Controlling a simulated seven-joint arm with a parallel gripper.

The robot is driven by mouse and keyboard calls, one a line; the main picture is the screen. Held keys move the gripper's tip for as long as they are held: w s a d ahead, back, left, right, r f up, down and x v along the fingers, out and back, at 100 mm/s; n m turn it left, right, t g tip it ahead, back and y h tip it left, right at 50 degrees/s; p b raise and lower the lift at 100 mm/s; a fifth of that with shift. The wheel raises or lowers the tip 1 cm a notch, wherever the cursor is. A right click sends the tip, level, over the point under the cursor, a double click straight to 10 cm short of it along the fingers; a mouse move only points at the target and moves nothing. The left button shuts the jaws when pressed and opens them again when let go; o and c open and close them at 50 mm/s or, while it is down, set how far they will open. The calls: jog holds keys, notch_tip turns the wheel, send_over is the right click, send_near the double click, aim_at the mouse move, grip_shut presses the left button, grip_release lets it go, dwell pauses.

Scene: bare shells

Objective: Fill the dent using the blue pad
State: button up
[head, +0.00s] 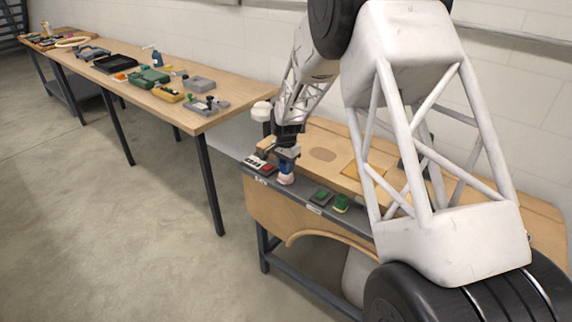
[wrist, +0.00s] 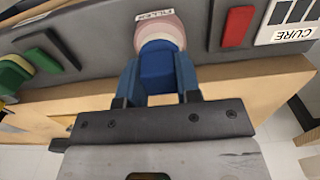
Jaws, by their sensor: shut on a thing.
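My gripper (head: 287,157) is shut on the blue pad (wrist: 157,70), which shows between its fingers in the wrist view. In the head view the blue pad (head: 285,168) is low over the grey front strip of the bench. A round pink and white piece (wrist: 160,30) with a FILLER label is directly under or against the pad. It also shows in the head view (head: 286,179). I cannot tell whether they touch. A darker oval on the tan panel (head: 322,154), to the right of my gripper, may be the dent.
A red block (wrist: 237,26) and a white-keyed CURE unit (wrist: 292,20) sit beside the filler. Green pieces (head: 341,203) lie further along the grey strip. A yellowish square (head: 360,172) is on the panel. A long wooden table (head: 185,115) with several tools stands at left.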

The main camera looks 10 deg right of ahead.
jog(key=shift+f, duration=0.45)
dwell(1.7)
jog(key=shift+r, duration=3.6)
jog(key=w+d+r+n, duration=0.2)
jog(key=d+r+n, duration=0.1)
jog(key=r, duration=0.4)
jog(key=w+d+r+n, duration=0.2)
jog(key=d+r+n, duration=0.2)
jog(key=r+n, duration=0.2)
jog(key=shift+d+r, duration=0.25)
jog(key=shift+r, duration=0.7)
jog(key=w+d+f, duration=0.3)
jog(key=d+f, duration=1)
